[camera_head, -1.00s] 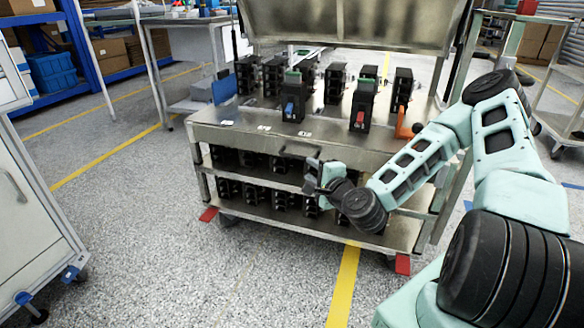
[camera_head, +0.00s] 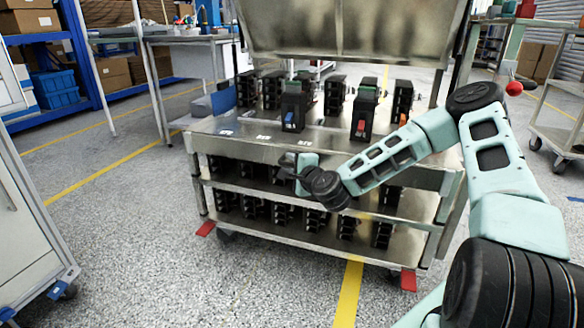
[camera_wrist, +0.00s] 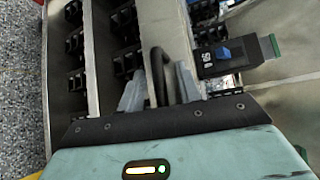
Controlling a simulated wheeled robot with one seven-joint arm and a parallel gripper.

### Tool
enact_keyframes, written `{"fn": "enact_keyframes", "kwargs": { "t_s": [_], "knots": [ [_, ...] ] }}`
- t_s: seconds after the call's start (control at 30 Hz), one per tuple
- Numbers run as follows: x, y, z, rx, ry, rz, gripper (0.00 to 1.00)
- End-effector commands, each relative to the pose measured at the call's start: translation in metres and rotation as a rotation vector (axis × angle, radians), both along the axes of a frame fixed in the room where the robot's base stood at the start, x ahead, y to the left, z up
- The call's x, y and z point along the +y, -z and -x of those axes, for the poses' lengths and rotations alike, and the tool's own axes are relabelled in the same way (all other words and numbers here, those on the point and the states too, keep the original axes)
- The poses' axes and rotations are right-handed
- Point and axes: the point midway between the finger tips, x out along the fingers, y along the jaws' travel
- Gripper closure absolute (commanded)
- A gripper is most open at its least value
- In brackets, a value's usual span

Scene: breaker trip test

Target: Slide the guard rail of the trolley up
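The steel trolley (camera_head: 260,151) stands ahead of me, with a flat front panel below its top. In the wrist view, a dark bent handle (camera_wrist: 157,60) stands out from a pale metal panel (camera_wrist: 178,28), which I take to be the guard rail. My gripper (camera_head: 290,168) is at the trolley's front, left of its middle. In the wrist view my gripper (camera_wrist: 160,76) has its two grey fingers apart, one on each side of the handle. Gaps show, so I see no clear grip. In the head view, my gripper hides the handle.
Black breakers (camera_head: 292,105) stand on the trolley top, one with a blue switch. Another breaker (camera_head: 363,110) has a red switch. A large steel plate (camera_head: 350,32) rises behind them. A white cabinet (camera_head: 30,235) is at left. The floor in front is clear.

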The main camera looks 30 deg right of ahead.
Motion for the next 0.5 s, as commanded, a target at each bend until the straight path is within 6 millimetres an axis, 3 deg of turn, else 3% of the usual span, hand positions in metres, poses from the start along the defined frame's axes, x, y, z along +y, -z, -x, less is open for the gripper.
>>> {"fn": "enact_keyframes", "kwargs": {
  "t_s": [0.13,0.27,0.5],
  "knots": [
    [0.0000,-0.0001,0.0002,0.000,0.000,0.000,0.66],
    [-0.0001,-0.0001,0.0003,0.000,0.000,0.000,1.00],
    [-0.0002,-0.0029,0.0004,0.000,0.001,0.001,1.00]
  ]
}}
